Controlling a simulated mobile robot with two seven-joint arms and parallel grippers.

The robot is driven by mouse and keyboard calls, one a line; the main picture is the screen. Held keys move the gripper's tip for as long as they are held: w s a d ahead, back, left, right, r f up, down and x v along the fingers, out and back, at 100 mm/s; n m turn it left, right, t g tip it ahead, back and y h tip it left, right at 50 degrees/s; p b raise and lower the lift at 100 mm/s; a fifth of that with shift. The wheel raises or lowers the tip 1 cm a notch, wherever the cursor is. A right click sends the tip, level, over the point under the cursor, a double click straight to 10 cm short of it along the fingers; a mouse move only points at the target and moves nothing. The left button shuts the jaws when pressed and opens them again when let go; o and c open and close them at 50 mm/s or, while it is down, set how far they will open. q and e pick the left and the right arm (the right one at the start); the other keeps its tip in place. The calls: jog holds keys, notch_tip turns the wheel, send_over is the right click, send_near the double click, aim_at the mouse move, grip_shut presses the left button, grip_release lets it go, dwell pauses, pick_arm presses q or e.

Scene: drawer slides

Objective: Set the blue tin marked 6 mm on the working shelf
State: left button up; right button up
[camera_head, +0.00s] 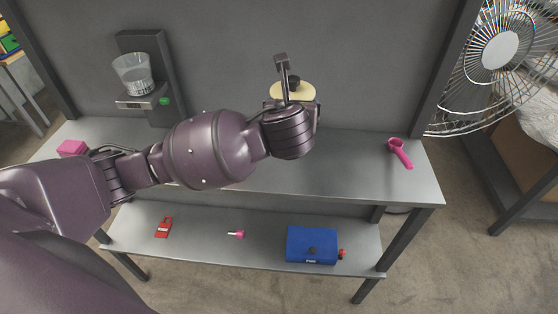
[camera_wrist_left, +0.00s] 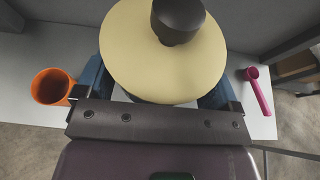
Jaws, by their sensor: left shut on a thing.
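My left gripper (camera_wrist_left: 152,88) is shut on a round lidded tin (camera_wrist_left: 135,52) with a cream top and a black knob. Blue shows at both sides of it, but I cannot tell whether that is the tin's body or my fingers. In the head view its cream top (camera_head: 306,91) shows behind my wrist, over the back of the upper grey shelf (camera_head: 350,175). Its side and any 6 mm marking are hidden. I cannot tell whether it touches the shelf. My right gripper is not in view.
A pink scoop (camera_head: 400,152) lies at the shelf's right end. A clear beaker (camera_head: 133,75) stands on a grey device at the back left. An orange cup (camera_wrist_left: 50,88) stands left of my gripper. A blue box (camera_head: 310,242) and a red tag (camera_head: 163,229) lie on the lower shelf.

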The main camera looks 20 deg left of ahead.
aim_at(289, 173)
pick_arm(q)
notch_tip(289, 173, down, 17)
jog(key=shift+r+b, duration=0.1)
jog(key=shift+b, duration=0.6)
jog(key=o, duration=0.7)
